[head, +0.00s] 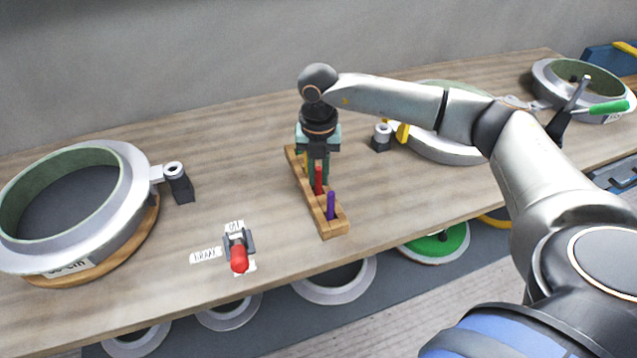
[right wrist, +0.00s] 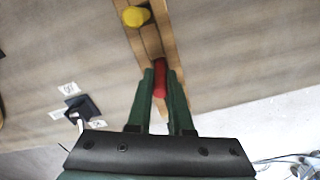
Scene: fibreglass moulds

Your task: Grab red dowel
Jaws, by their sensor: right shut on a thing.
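The red dowel (head: 319,181) stands upright in a wooden rack (head: 335,229) on the bench. My right gripper (head: 318,172) comes down over the rack from above, with its green fingers on either side of the dowel. In the right wrist view the red dowel (right wrist: 160,80) lies between the two green fingertips (right wrist: 161,76), and the gripper is shut on it. A purple dowel (head: 331,206) stands in the rack nearer the front edge. A yellow dowel (right wrist: 136,16) is in the rack on the other side. My left gripper is not in view.
A large round mould (head: 130,215) is at left, with other moulds (head: 455,150) at right behind my arm. The bench between the left mould and the rack is mostly clear.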

